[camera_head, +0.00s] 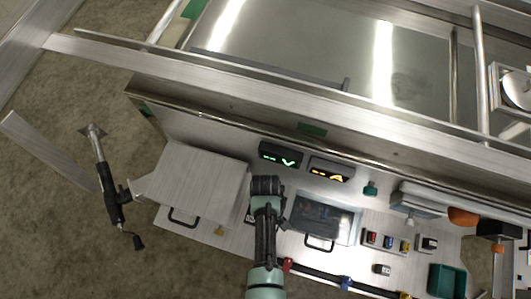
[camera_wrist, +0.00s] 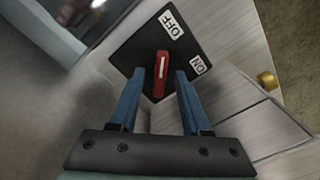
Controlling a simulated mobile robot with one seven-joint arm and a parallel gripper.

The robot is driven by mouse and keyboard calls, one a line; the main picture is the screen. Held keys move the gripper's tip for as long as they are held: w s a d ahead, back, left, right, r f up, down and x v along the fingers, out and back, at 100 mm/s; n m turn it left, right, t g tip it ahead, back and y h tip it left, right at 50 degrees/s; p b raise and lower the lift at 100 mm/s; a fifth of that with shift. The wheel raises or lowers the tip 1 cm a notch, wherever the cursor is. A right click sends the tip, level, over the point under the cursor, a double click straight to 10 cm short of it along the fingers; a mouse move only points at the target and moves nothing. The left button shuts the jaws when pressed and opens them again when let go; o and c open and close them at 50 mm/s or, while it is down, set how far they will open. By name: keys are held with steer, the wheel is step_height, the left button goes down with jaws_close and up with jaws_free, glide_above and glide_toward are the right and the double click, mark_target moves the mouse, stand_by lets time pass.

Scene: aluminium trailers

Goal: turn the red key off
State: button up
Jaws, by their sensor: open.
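The red key (camera_wrist: 161,72) sits on a black plate (camera_wrist: 135,50) in the wrist view. The plate carries a white OFF label (camera_wrist: 170,24) at its top and a white ON label (camera_wrist: 198,65) at its right. The key stands nearly upright in the picture, its white stripe pointing between the two blue fingers. My gripper (camera_wrist: 160,82) is open, with one fingertip on each side of the key; I cannot tell whether either touches it. In the head view my gripper (camera_head: 266,187) is over the panel and hides the key.
A closed grey box (camera_head: 203,185) with a handle lies left of my gripper, and a clear-lidded case (camera_head: 321,218) lies right. Two lit displays (camera_head: 281,155) stand behind. Small coloured switches (camera_head: 388,241) and a green bin (camera_head: 446,281) are farther right. A brass knob (camera_wrist: 267,80) shows near the plate.

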step_height(320, 180, up, 13)
steer(key=shift+p, duration=0.35)
stand_by(0.3)
stand_by(0.5)
